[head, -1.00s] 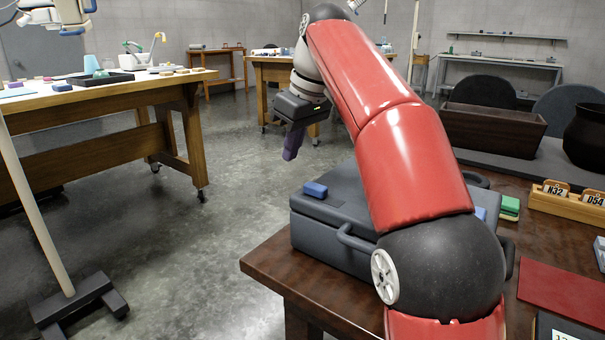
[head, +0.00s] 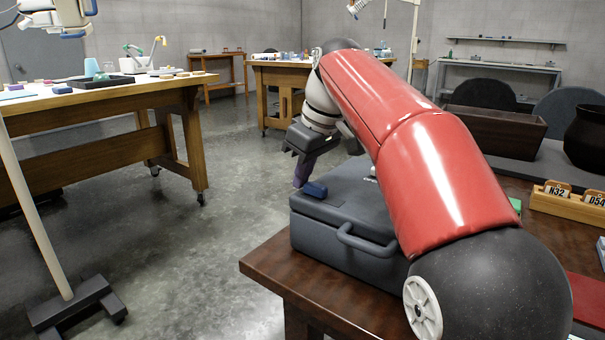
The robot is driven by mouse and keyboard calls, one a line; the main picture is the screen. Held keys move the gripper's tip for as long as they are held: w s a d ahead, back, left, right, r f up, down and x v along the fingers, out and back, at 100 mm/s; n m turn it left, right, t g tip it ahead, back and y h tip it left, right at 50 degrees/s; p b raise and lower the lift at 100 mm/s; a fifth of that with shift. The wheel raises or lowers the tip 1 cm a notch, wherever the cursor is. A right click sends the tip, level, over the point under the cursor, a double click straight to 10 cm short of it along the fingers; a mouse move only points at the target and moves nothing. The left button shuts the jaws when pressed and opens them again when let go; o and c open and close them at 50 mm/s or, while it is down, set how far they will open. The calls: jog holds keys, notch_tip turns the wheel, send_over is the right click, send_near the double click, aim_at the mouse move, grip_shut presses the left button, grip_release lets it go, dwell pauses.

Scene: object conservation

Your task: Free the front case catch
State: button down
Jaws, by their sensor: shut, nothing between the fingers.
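The grey case (head: 335,220) lies shut on the corner of the dark wooden table, with a handle (head: 366,241) on the side facing me. A blue catch (head: 314,189) sits at the left end of its lid edge. My gripper (head: 302,180) is low at the case's far left, just behind the blue catch in the picture. Its purple-grey fingers point down and look shut, with nothing seen between them. I cannot tell whether they touch the case. My red arm hides the right part of the case and anything on it there.
The dark wooden table (head: 285,278) has its edge and corner just left of the case. A wooden rack with number cards (head: 567,203), a brown box (head: 494,131) and a dark pot (head: 588,136) stand right. Open floor (head: 225,235) lies left, before another workbench (head: 105,103).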

aim_at(317, 185)
jog(key=s+d, duration=0.2)
jog(key=d, duration=0.1)
jog(key=shift+s+b, duration=0.15)
jog(key=shift+b, duration=0.25)
jog(key=w+a, duration=0.1)
jog(key=a+r+p, duration=0.1)
jog(key=w+a+p, duration=0.1)
jog(key=shift+w+a+r, duration=0.1)
jog(key=shift+w+r, duration=0.15)
jog(key=shift+w, duration=0.1)
jog(key=v, duration=0.8)
jog(key=shift+s+r, duration=0.25)
